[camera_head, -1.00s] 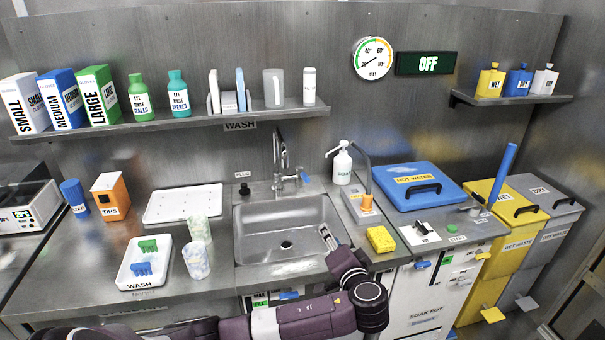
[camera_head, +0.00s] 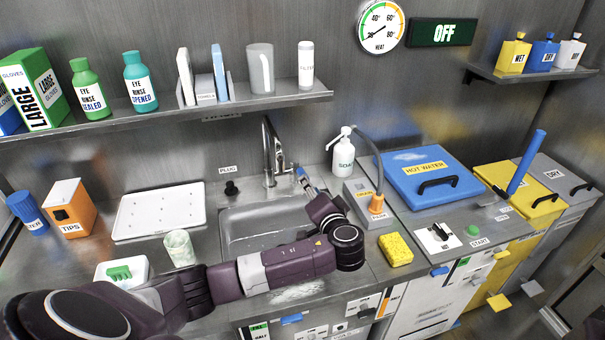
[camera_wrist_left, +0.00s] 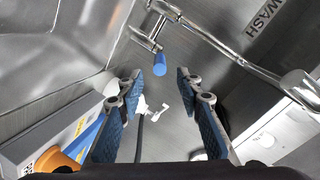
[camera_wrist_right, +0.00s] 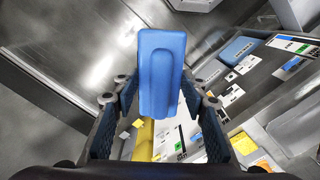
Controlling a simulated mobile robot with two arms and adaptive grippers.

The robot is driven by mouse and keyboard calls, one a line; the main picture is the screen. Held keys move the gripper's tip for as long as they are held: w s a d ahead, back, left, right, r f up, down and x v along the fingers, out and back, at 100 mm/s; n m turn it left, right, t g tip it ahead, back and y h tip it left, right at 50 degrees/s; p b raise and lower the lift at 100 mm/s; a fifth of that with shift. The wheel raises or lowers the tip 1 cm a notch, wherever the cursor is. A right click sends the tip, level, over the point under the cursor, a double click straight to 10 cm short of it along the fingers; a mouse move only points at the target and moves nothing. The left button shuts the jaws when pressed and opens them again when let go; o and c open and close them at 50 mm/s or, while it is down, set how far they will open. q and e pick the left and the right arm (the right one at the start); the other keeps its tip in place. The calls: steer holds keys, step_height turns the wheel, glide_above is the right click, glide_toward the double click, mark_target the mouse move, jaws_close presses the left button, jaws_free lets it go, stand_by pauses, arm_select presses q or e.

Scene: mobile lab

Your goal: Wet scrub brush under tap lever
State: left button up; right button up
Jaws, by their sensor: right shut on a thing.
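The tap (camera_head: 273,155) stands behind the sink (camera_head: 240,235). Its lever has a blue end (camera_wrist_left: 153,64), which shows in the left wrist view just beyond the fingertips. My left gripper (camera_head: 310,184) is over the back right of the sink, near the lever. In the left wrist view its fingers (camera_wrist_left: 157,85) are apart with nothing between them. My right gripper (camera_wrist_right: 160,95) is shut on a blue block-shaped thing (camera_wrist_right: 161,75), which I take for the scrub brush. No bristles show. My right gripper is not in the head view.
A soap bottle (camera_head: 343,155) and a drain unit with an orange cone (camera_head: 376,204) stand right of the tap. A yellow sponge (camera_head: 395,249) lies right of the sink. A white tray (camera_head: 143,267) with a green brush and a cup (camera_head: 179,248) are at the left.

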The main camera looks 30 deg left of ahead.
mark_target(299, 170)
arm_select(q)
steer(key=x, duration=0.8)
steer(key=shift+w+a+f, duration=0.1)
steer(key=shift+a+f, duration=0.1)
steer(key=shift+a, duration=0.15)
jaws_close()
steer(key=shift+d, duration=0.1)
